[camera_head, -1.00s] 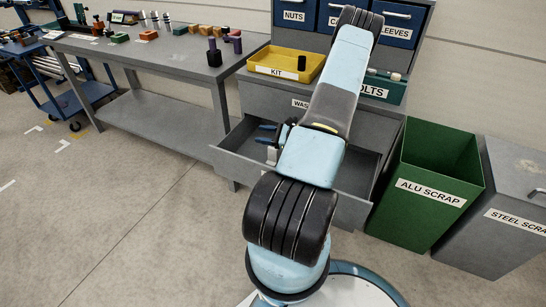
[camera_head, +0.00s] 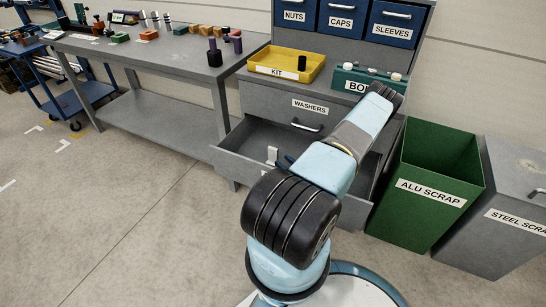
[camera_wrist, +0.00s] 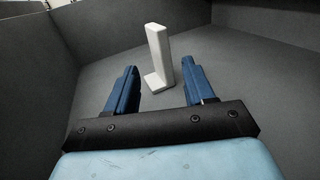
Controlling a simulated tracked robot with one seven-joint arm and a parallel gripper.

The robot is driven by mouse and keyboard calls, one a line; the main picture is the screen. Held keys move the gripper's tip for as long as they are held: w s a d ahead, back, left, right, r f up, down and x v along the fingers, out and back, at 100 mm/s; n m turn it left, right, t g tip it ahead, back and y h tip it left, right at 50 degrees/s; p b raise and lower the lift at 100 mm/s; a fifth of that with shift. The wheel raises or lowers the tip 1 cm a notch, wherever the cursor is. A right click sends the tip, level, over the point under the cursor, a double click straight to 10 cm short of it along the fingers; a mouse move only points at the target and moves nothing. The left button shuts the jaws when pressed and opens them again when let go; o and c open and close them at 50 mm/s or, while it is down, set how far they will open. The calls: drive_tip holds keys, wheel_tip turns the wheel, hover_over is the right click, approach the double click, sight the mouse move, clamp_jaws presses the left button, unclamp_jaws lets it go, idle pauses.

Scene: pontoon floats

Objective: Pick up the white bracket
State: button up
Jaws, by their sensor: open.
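The white bracket (camera_wrist: 158,55) stands upright on the floor of the grey drawer (camera_wrist: 95,95), with its short foot pointing left in the wrist view. The bracket shows between and just beyond the fingertips, with clear space on both sides and no contact visible. In the head view, my arm hides most of the gripper and part of the drawer.
Drawer walls rise around the gripper on several sides. The yellow kit tray (camera_head: 288,62) and green bolts box (camera_head: 365,82) sit on the cabinet above. The green alu scrap bin (camera_head: 425,190) stands close on the right. A grey workbench (camera_head: 150,55) stands left; open floor lies in front.

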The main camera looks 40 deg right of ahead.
sight(277, 156)
drive_tip(key=shift+w+d, duration=0.1)
drive_tip(key=shift+w, duration=2.6)
drive_tip(key=shift+c, duration=0.3)
clamp_jaws()
